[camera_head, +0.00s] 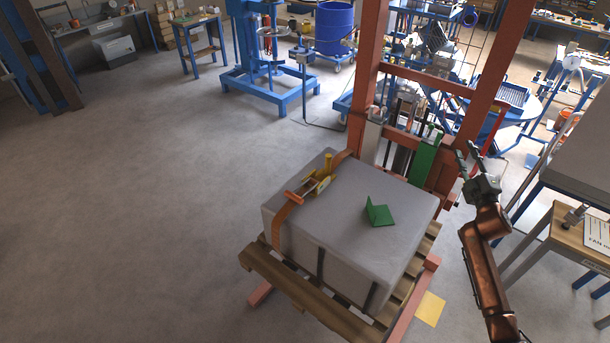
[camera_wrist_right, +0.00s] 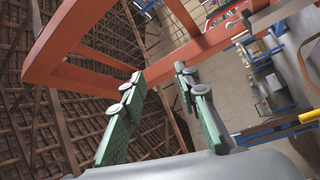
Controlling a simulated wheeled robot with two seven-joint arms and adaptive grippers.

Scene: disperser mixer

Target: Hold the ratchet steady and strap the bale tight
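The bale (camera_head: 345,230) is a large grey block lying on a wooden pallet (camera_head: 300,290). The ratchet (camera_head: 318,181), yellow with an orange handle, sits on top near the bale's back left edge. An orange strap (camera_head: 283,220) runs over that edge and down the side. A folded green corner piece (camera_head: 380,213) lies apart on the bale's top. My right gripper (camera_head: 467,150) is open and empty, raised to the right of the bale beside the red mast. Its two green-padded fingers stand apart in the right wrist view (camera_wrist_right: 158,75). My left gripper is out of view.
A red mast frame (camera_head: 365,75) rises directly behind the bale. A wooden-topped table (camera_head: 570,238) stands at the right. A blue stand (camera_head: 270,85) and a blue drum (camera_head: 334,28) stand at the back. The floor to the left is clear.

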